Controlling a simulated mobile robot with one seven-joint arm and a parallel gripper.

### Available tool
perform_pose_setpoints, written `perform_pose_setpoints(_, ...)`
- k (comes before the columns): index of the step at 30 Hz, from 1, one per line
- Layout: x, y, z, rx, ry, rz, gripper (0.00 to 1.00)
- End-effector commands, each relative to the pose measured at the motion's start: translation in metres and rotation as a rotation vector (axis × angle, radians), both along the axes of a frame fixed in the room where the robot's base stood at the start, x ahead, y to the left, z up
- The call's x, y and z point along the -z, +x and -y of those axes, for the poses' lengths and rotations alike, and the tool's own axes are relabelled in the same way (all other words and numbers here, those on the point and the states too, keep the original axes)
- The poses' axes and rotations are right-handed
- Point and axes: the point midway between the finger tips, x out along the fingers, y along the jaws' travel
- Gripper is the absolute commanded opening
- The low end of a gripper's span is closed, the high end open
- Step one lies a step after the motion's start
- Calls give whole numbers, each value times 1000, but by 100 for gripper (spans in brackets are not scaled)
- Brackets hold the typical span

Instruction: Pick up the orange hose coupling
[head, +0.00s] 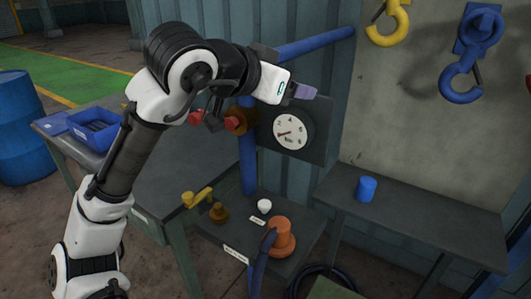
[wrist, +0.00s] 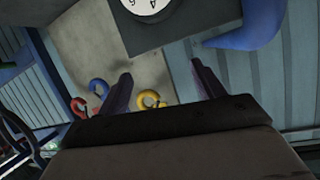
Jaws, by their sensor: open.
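An orange flanged piece (head: 281,238), which looks like the hose coupling, stands upright on a low dark platform (head: 300,215) in the head view. A dark blue hose (head: 263,258) passes just in front of its left side. My gripper (head: 305,91) is high above and apart from it, at the level of the gauge, pointing right. The wrist view shows my gripper (wrist: 162,77) open, its two purple fingers apart with nothing between them. The orange piece does not show in the wrist view.
A round gauge (head: 293,130) on a dark panel is close below my gripper. Blue pipes (head: 247,160) run beside it. A blue cylinder (head: 367,188) stands on the right bench. Hooks (head: 472,50) hang on the wall.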

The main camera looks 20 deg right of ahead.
Motion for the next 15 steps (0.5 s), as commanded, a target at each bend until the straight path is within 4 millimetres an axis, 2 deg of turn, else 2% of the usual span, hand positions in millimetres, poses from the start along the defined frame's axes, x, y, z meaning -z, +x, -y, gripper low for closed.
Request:
perform_pose_setpoints(1, 30, -8, 13, 22, 173, -103, 68)
perform_pose_setpoints(3, 70, -21, 15, 38, 393, -239, 68)
perform_pose_setpoints(6, 109, -38, 2, 35, 669, -402, 68)
perform_pose_setpoints(10, 132, -53, -21, 19, 919, -542, 68)
perform_pose_setpoints(15, 144, -61, -35, 9, 1036, -612, 68)
